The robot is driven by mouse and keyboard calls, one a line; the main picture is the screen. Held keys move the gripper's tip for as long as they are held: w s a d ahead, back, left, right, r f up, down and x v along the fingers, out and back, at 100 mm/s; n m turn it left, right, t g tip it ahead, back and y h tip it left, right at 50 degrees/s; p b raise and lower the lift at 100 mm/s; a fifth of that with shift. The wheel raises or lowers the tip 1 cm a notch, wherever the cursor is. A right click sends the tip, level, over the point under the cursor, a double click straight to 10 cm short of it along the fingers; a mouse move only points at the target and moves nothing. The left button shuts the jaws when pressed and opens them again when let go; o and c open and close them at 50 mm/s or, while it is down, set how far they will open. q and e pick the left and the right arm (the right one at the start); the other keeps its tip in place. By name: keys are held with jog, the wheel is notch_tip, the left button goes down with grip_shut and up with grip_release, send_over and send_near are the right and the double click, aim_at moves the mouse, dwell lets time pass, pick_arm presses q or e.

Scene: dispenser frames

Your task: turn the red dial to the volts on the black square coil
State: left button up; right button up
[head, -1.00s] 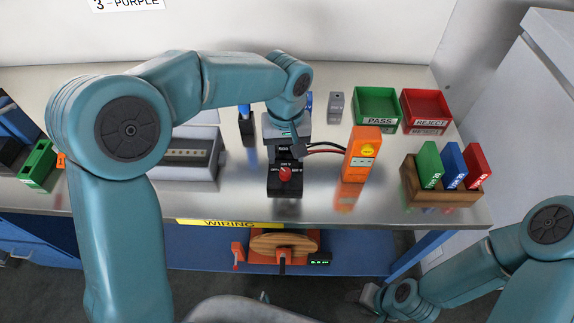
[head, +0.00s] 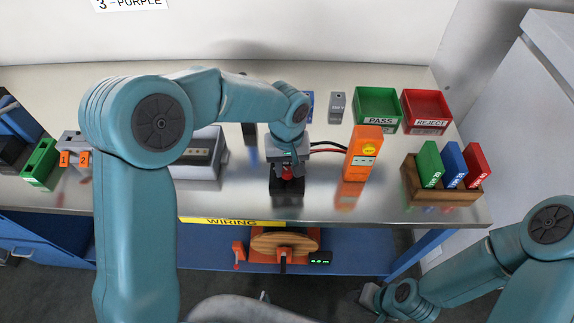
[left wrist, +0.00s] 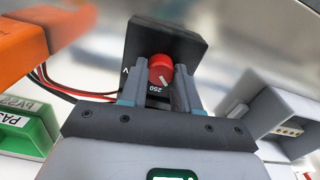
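The black square box (head: 287,189) stands near the table's front edge, with the red dial (head: 287,174) on top. In the left wrist view the black box (left wrist: 185,38) and red dial (left wrist: 161,67) show close up. A white mark on the dial's near side points toward the label "250"; a "V" is printed to the left. My left gripper (head: 288,162) is over the box. In the left wrist view its fingers (left wrist: 158,88) are apart, one each side of the dial's near side; contact is not clear. My right gripper (head: 370,296) is low at the right, its fingers unclear.
Red and black leads run from the box to an orange meter (head: 364,150). Behind stand a green PASS tray (head: 378,121) and a red REJECT tray (head: 430,125). A wooden rack (head: 440,195) with coloured cards is at right. A grey unit (head: 203,155) lies left of the box.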

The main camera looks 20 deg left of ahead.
pick_arm(q)
jog(key=m, duration=0.4)
jog(key=shift+b, duration=0.3)
jog(key=m, duration=0.4)
jog(key=shift+r+m, duration=0.1)
jog(key=shift+m, duration=0.2)
jog(key=m, duration=0.4)
jog(key=shift+m, duration=0.3)
jog(key=shift+m+p, duration=0.5)
jog(key=shift+m, duration=1.7)
jog(key=shift+r, duration=0.1)
jog(key=o, duration=1)
jog(key=shift+o, duration=0.3)
